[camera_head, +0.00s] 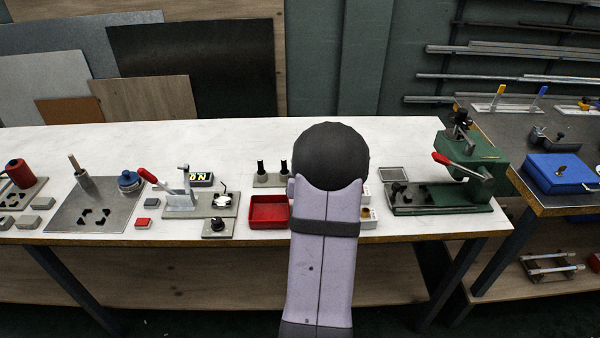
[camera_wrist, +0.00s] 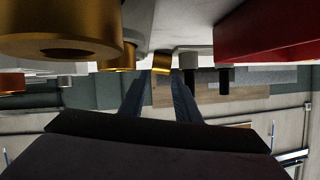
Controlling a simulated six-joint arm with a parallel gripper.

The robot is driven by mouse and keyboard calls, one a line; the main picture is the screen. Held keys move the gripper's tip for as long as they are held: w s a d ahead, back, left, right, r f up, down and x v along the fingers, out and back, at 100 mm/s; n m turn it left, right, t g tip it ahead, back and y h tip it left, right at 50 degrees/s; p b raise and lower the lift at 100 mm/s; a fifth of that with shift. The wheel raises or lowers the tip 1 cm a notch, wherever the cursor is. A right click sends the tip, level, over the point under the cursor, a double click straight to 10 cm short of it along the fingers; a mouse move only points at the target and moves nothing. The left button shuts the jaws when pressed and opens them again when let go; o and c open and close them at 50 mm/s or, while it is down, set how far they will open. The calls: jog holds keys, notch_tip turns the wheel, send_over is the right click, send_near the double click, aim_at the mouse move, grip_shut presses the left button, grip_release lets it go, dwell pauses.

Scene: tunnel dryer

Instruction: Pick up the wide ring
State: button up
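Several brass-coloured round parts show in the wrist view. A large brass ring (camera_wrist: 60,35) with a dark hole fills the upper left, close to the camera. A second brass part (camera_wrist: 120,60) is partly behind it, and a small brass part (camera_wrist: 161,63) shows beyond the fingertips. I cannot tell for certain which is the wide ring. My gripper (camera_wrist: 157,84) has its two dark fingers apart, with nothing visible between them. In the head view my arm hides the gripper; a small brass part (camera_head: 365,212) shows just right of it, at a white tray (camera_head: 370,223).
A red tray (camera_head: 268,212) lies left of my arm; it also fills the upper right of the wrist view (camera_wrist: 270,35). Black pegs (camera_head: 261,167) on a block stand behind it. A green press (camera_head: 470,165) stands at right. Tools and fixtures crowd the left bench.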

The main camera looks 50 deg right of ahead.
jog(key=shift+x, duration=1.7)
grip_shut()
jog(key=shift+r, duration=0.1)
notch_tip(320, 180, up, 10)
jog(key=shift+p, duration=0.45)
